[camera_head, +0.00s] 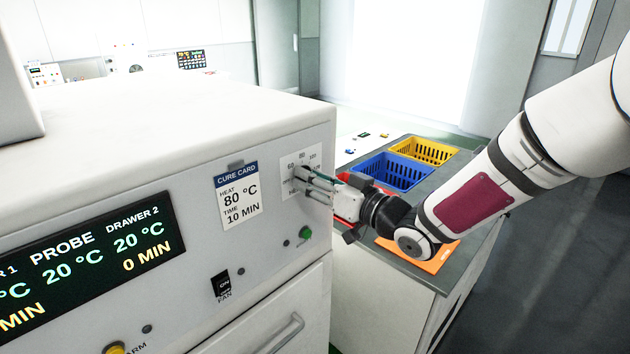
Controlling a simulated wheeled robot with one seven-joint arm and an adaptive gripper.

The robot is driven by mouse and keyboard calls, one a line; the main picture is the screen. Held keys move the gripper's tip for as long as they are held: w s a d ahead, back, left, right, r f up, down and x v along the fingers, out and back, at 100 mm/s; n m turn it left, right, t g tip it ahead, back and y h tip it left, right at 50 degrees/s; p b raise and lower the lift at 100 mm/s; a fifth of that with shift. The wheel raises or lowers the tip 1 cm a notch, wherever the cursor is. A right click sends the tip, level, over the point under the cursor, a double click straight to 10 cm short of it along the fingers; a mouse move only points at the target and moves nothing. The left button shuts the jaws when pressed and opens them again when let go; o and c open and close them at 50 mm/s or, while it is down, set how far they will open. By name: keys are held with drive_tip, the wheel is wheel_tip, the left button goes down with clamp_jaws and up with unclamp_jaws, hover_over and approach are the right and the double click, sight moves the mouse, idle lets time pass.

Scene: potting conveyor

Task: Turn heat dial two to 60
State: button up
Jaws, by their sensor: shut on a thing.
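A heat dial sits on a white scale plate (289,172) at the right end of the white machine's front panel. The marks 60, 80 and 100 show on the plate. My gripper (312,185) reaches in from the right with its fingers shut at the dial. The fingers hide the dial knob and its pointer, so I cannot tell its setting. The dark display (85,262) reads PROBE 20 °C and DRAWER 2 20 °C, with 0 MIN below.
A cure card (239,197) reading 80 °C, 10 MIN is left of the dial. A green button (305,233), a FAN switch (221,284) and a drawer handle (280,338) are below. Blue (395,172) and yellow (423,150) crates stand on the grey counter behind my arm.

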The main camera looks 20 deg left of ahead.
drive_tip(key=m, duration=0.5)
drive_tip(key=shift+m, duration=0.4)
idle(0.3)
drive_tip(key=o, duration=1.2)
drive_tip(key=shift+c, duration=0.2)
drive_tip(key=shift+d, duration=0.1)
drive_tip(key=v, duration=1.1)
drive_tip(key=shift+s+d, duration=0.2)
drive_tip(key=shift+d, duration=0.15)
